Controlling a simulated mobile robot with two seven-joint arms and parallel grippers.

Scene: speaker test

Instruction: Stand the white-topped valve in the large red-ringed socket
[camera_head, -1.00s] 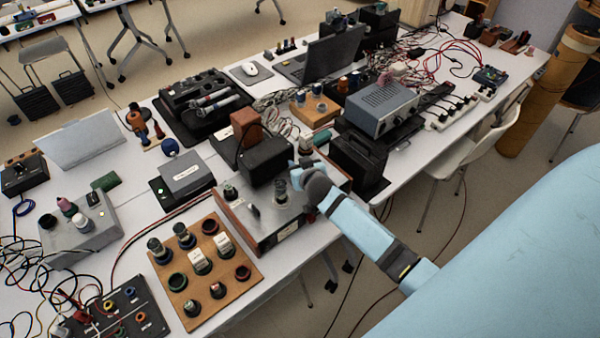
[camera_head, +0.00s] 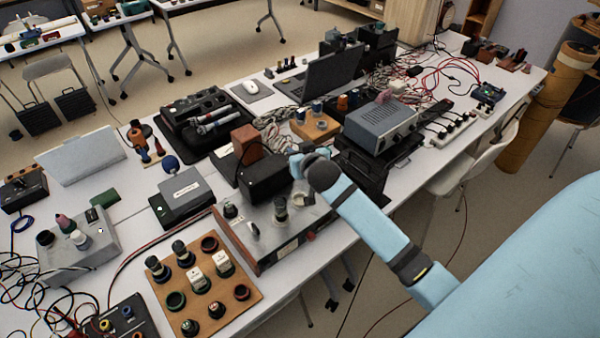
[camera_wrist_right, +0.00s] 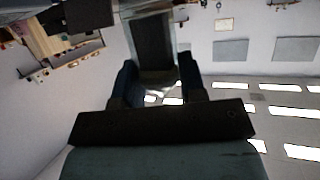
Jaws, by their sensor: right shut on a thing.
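My right gripper (camera_head: 297,166) is in front of the black boxes, above the back of the metal panel box. In the right wrist view my right gripper (camera_wrist_right: 153,85) is shut on a dark, straight-sided thing with a pale end between the fingers, which I take for the white-topped valve (camera_wrist_right: 152,45). The arm hides it in the head view. The wooden socket board (camera_head: 262,297) stands front left of the gripper. Two empty red-ringed sockets show on its right side, one at the back (camera_head: 209,244) and one in front (camera_head: 242,292); I cannot tell which is larger. My left gripper is not in view.
The board also holds dark valves (camera_head: 183,253), white blocks (camera_head: 196,279) and a green-ringed socket (camera_head: 175,300). The metal panel box (camera_head: 262,240), carrying upright knobs, stands between gripper and board. A black box (camera_head: 265,178) is close behind. Cables lie at left.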

